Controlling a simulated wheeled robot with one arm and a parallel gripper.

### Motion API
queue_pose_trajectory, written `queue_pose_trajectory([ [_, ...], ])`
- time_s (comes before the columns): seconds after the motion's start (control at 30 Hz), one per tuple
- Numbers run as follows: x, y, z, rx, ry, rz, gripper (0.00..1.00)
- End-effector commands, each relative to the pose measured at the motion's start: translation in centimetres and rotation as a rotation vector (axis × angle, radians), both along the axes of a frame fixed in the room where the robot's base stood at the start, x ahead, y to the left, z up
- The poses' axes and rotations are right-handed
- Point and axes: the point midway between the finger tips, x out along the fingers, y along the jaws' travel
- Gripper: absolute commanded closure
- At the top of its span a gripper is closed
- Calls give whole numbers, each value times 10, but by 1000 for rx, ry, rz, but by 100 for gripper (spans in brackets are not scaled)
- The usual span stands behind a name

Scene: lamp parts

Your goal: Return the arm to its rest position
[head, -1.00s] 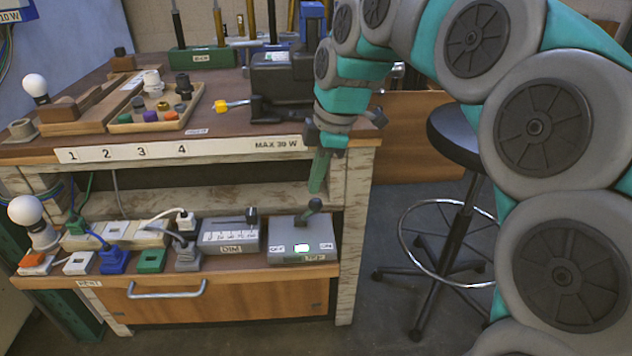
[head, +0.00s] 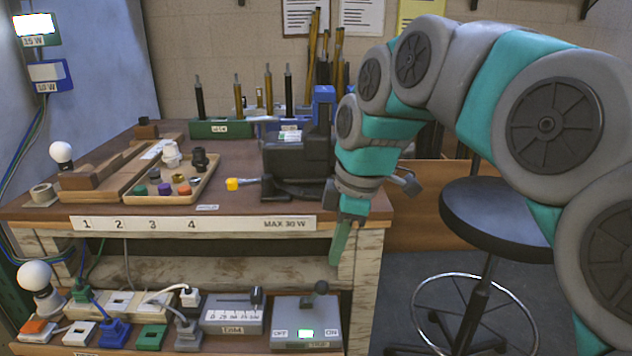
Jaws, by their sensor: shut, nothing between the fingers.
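My gripper (head: 340,243) hangs at the end of my grey and teal arm, fingers pointing down, in front of the workbench's right front corner. The fingers look closed together with nothing between them. The arm arches in from the right side of the view. The gripper is above and slightly right of the grey switch box (head: 306,318), apart from it. Whether it touches the bench edge cannot be told.
The workbench (head: 250,205) carries a parts tray (head: 150,200), a black vise (head: 298,155) and a green tool rack (head: 220,128). Its lower shelf holds a dimmer box (head: 232,314), plugs and a lit-white bulb (head: 34,276). A black stool (head: 497,217) stands right, under my arm.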

Motion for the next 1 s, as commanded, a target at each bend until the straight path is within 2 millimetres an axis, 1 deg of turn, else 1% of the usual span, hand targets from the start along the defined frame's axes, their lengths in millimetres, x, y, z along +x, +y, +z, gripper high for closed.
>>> queue_pose_trajectory([
  [0.03,-16,-7,-9,-10,28,-76,100],
  [0.07,-25,-11,-15,-16,44,-130,100],
  [0.1,-39,-17,-24,-25,72,-209,100],
  [0.17,-59,-26,-38,-40,107,-333,100],
  [0.2,-73,-32,-48,-52,129,-416,100],
  [0.27,-93,-41,-63,-70,162,-546,100],
  [0.4,-144,-63,-98,-113,231,-855,100],
  [0.47,-166,-72,-113,-130,256,-987,100],
  [0.5,-180,-77,-123,-143,274,-1070,100],
  [0.6,-211,-88,-143,-171,305,-1255,100],
  [0.7,-231,-95,-157,-189,324,-1390,100],
  [0.8,-244,-98,-165,-201,335,-1466,100],
  [1.0,-248,-99,-167,-203,337,-1499,100],
])
